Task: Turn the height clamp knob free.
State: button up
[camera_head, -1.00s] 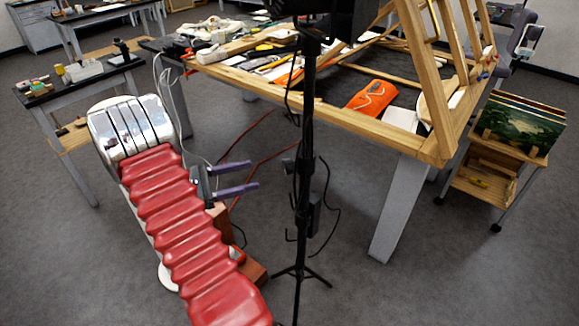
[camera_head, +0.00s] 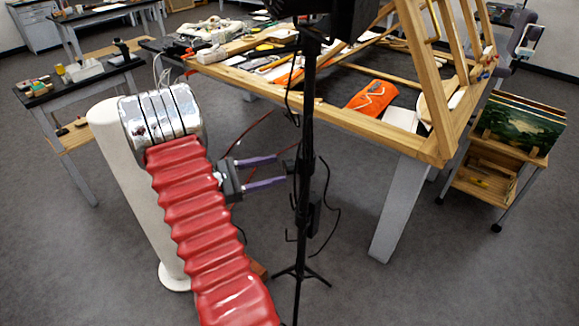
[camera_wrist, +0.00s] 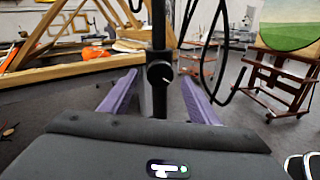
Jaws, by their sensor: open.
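The height clamp knob (camera_wrist: 159,74) is a round black knob with a white mark on a black upright stand (camera_wrist: 159,30). In the wrist view it shows centred between the purple fingers of my gripper (camera_wrist: 158,78). The fingers are apart with nothing held. In the head view my gripper (camera_head: 284,169) points right at the stand (camera_head: 306,130), its tips close to the post at knob height. The knob is small and dark there, and I cannot tell whether the tips reach around it.
Black cables (camera_wrist: 222,60) hang right of the post. A wooden cart (camera_head: 490,175) with paintings is at the right. The stand's tripod feet (camera_head: 300,273) rest on open grey floor.

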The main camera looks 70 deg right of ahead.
aim_at(284, 167)
jog(key=x, duration=0.6)
jog(key=shift+c, duration=0.5)
jog(key=c, duration=1)
jog(key=shift+o, duration=0.2)
jog(key=shift+m, duration=0.8)
jog(key=o, duration=1.1)
jog(key=shift+c, duration=0.2)
